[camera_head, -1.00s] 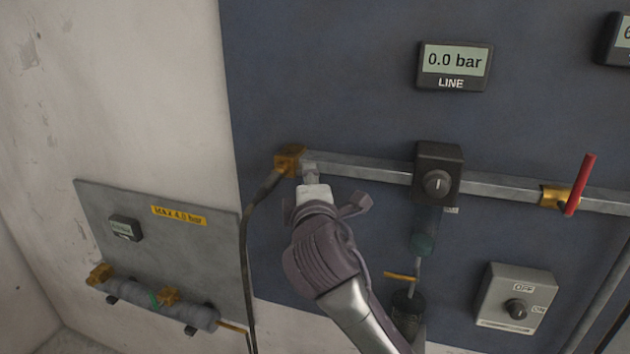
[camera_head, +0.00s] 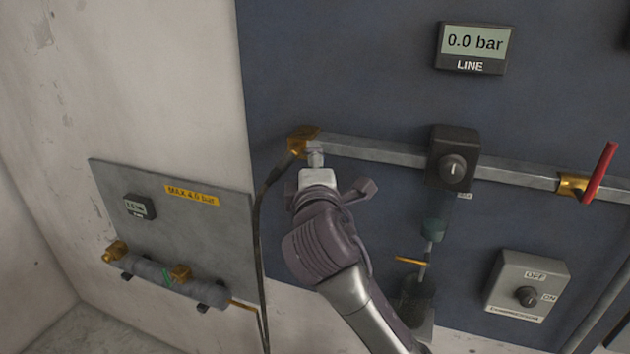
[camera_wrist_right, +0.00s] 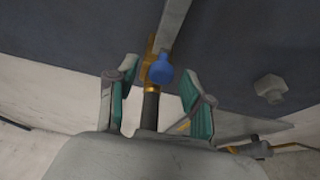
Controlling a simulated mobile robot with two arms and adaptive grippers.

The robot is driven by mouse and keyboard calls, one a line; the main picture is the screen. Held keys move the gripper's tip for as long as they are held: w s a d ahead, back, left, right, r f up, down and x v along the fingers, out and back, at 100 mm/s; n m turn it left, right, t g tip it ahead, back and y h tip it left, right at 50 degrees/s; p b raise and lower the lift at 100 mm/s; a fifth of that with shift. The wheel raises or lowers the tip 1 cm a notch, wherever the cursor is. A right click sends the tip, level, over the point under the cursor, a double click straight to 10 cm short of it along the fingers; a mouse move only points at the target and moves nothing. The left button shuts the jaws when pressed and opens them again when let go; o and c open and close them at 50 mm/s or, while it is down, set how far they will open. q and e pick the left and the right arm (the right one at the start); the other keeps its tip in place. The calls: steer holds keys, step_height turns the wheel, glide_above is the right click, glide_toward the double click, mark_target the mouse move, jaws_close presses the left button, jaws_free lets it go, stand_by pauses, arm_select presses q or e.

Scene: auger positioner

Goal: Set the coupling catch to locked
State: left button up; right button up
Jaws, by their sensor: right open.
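The brass coupling (camera_head: 302,142) sits at the left end of the grey pipe, with a black hose running down from it. In the right wrist view, a blue knob (camera_wrist_right: 161,70), which looks like the catch, stands on the brass coupling body (camera_wrist_right: 149,78). Its set position cannot be told. My right gripper (camera_head: 317,164) is just below and right of the coupling in the head view and hides part of it. In the wrist view the gripper (camera_wrist_right: 157,75) is open, with its teal-padded fingers on either side of the knob, apart from it. My left gripper is not seen.
The grey pipe (camera_head: 380,155) runs right to a black regulator (camera_head: 453,160) and a red-handled valve (camera_head: 598,172). The line display (camera_head: 474,47) reads 0.0 bar. A compressor switch box (camera_head: 525,287) is lower right. A grey panel (camera_head: 205,235) with a cylinder (camera_head: 150,270) is left.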

steer(key=s, duration=1)
steer(key=shift+s+d, duration=0.25)
steer(key=shift+d, duration=0.05)
